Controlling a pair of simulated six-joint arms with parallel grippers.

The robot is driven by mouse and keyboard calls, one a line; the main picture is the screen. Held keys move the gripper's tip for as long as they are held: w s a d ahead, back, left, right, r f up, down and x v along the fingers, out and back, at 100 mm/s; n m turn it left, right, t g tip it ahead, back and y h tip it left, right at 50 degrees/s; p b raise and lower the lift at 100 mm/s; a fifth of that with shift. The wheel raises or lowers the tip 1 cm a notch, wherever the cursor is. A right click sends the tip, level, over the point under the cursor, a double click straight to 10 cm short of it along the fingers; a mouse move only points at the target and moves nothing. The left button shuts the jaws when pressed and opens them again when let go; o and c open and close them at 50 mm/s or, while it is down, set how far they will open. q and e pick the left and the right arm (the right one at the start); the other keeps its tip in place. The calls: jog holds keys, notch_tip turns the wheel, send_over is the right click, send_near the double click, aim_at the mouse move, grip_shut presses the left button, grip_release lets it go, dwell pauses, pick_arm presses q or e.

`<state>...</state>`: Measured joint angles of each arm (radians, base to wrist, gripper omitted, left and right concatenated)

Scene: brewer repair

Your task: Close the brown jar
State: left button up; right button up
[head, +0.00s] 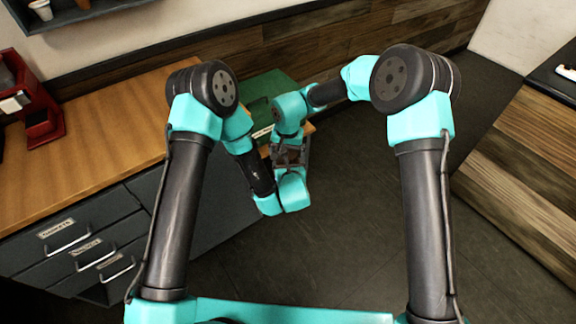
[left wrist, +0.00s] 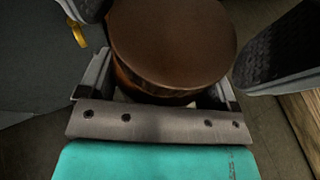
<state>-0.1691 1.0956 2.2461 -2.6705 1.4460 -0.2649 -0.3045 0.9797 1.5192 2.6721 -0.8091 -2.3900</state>
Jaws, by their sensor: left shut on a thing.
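The brown jar (left wrist: 172,38) fills the upper middle of the left wrist view. Its flat, round brown face is toward the camera, with a darker, glossy side below it. I cannot tell whether this face is a lid. My left gripper (left wrist: 185,28) has a dark pad on each side of the jar and is shut on it. In the head view, my left gripper (head: 290,160) is below my right wrist, close to it. The right gripper's fingers are hidden or too small to make out there, and the jar is mostly hidden among the arms.
A wooden counter (head: 110,130) with grey drawers (head: 70,250) is at the left. A green mat or box (head: 268,86) lies at its far right end, behind the arms. A red machine (head: 35,105) stands at the far left. Dark floor (head: 330,240) is open below the grippers.

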jog(key=c, duration=0.9)
jog(key=shift+m, duration=1.6)
jog(key=shift+c, duration=0.2)
jog(key=o, duration=1)
jog(key=shift+r, duration=0.1)
